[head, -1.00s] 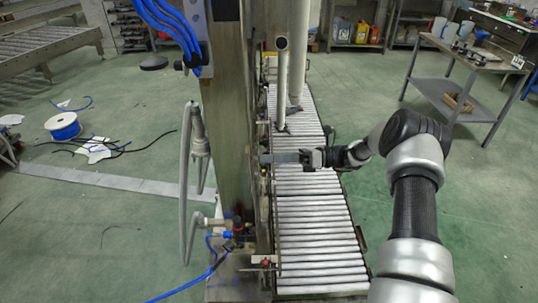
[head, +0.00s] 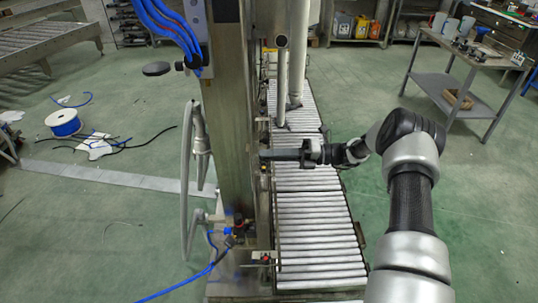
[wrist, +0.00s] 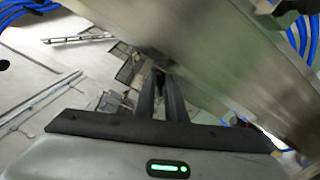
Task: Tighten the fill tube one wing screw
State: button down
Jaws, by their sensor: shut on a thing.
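My gripper (head: 266,155) reaches left from the arm to the steel column (head: 228,130), above the roller conveyor. In the wrist view, the two dark fingers of my gripper (wrist: 159,76) come together at the tips, beside a broad metal face (wrist: 225,75). They are shut on a small dark thing (wrist: 159,69) there, in the place of the wing screw; its shape is mostly hidden by the fingertips. Two grey fill tubes, a nearer one (head: 282,85) and a farther one (head: 297,60), hang over the conveyor behind my gripper.
The roller conveyor (head: 315,215) runs below my arm. Blue hoses (head: 168,25) hang at the column's upper left, and a grey bent pipe (head: 187,180) stands on its left side. A side table (head: 455,92) is at right. Green floor at left is mostly open.

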jog(key=shift+s+a+f+m, duration=0.1)
jog(key=shift+a+m, duration=0.15)
jog(key=shift+m, duration=0.35)
jog(key=shift+s+a+f+m, duration=0.1)
jog(key=shift+a+m, duration=0.1)
jog(key=shift+m, duration=0.4)
jog(key=m, duration=0.4)
jog(key=shift+f+p, duration=0.15)
jog(key=shift+p, duration=0.2)
jog(key=c, duration=1.9)
grip_release()
jog(key=shift+s, duration=0.1)
jog(key=shift+w+d+r+b, duration=0.15)
jog(key=shift+d+b, duration=0.35)
jog(key=shift+d, duration=1.1)
jog(key=shift+w+d+r+b, duration=0.1)
jog(key=shift+d+b, duration=0.4)
jog(key=shift+d, duration=1.05)
